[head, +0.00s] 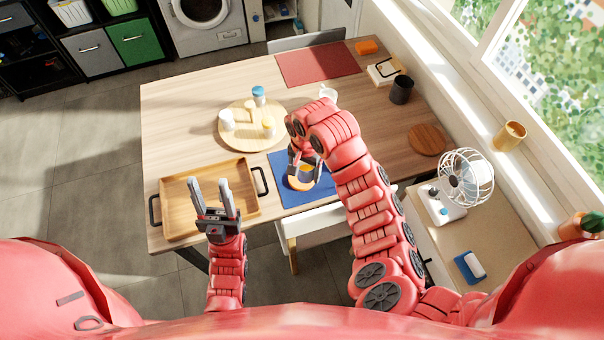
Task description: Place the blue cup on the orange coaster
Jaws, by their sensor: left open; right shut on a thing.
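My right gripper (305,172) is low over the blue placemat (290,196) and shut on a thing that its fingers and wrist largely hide. A round orange-tan thing (299,184) shows between and just below the fingers. I cannot tell whether it is the orange coaster or the thing held.
The wooden tray (170,225) with black handles lies left of the placemat. A round board (235,142) holds several small containers, one blue-topped (258,93). A dark cup (401,90), a brown round board (427,139) and a red placemat (318,66) lie farther right and back.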

